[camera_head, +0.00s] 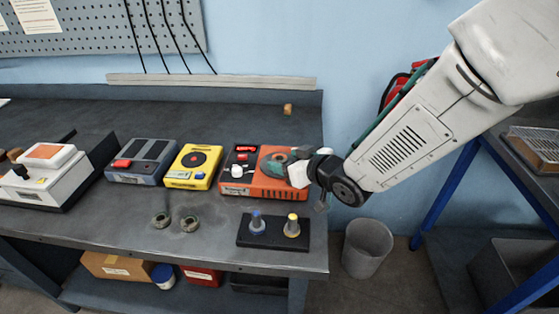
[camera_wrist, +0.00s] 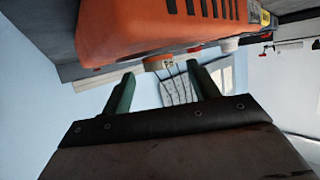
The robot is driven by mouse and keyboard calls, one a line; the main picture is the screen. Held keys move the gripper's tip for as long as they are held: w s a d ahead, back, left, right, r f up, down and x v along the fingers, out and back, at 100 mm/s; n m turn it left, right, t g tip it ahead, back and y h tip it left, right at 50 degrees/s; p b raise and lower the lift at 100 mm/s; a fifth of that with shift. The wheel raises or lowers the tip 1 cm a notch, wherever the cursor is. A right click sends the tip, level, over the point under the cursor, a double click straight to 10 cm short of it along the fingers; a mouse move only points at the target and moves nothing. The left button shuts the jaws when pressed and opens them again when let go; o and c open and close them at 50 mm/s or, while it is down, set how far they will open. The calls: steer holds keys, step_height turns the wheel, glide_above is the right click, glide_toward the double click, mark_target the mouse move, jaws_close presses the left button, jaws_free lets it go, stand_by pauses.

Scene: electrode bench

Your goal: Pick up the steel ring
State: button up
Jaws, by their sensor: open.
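Two small dark ring-shaped pieces lie on the grey bench top in the head view, a left one (camera_head: 160,220) and a right one (camera_head: 190,224). They look alike at this size, and I cannot tell which is the steel ring. My gripper (camera_head: 298,158) is well to their right and farther back, beside the orange device. In the wrist view its two green fingers (camera_wrist: 162,85) stand apart with nothing held between them. No ring shows in the wrist view.
The orange device (camera_head: 268,184) also fills the top of the wrist view (camera_wrist: 140,25). A yellow device (camera_head: 193,166) and a grey-blue device (camera_head: 141,160) stand left of it. A black stand (camera_head: 273,239) with two pegs is near the front edge. Bench around the rings is clear.

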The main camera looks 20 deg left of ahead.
steer(key=shift+x, duration=1)
steer(key=c, duration=1.2)
